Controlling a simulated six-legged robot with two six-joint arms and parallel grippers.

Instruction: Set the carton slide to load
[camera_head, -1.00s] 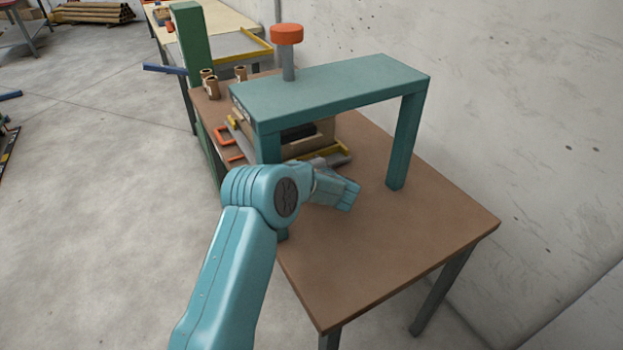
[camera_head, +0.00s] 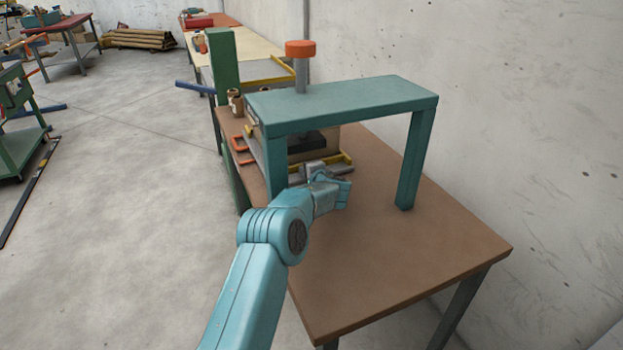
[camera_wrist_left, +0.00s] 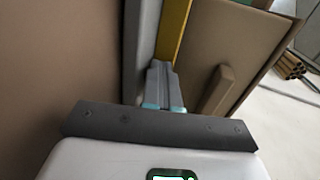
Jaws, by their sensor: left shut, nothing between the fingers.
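The carton slide is an assembly with a yellow rail (camera_head: 342,158) and a grey bar under the teal gantry (camera_head: 350,97). A tan carton (camera_head: 328,138) with a dark block (camera_head: 303,141) stands behind the rail. My left gripper (camera_wrist_left: 163,92) is shut and empty. In the left wrist view its tips point at the narrow space beside the grey bar (camera_wrist_left: 143,35) and yellow rail (camera_wrist_left: 172,30). A tan tab (camera_wrist_left: 216,90) stands to the right of the tips. I cannot tell whether the tips touch the slide. My right gripper is out of view.
The gantry leg (camera_head: 415,160) stands to the right of my left gripper. An orange-capped post (camera_head: 301,55) rises behind the gantry top. An orange handle (camera_head: 240,150) sticks out at the left edge. The front of the brown table (camera_head: 400,260) is clear.

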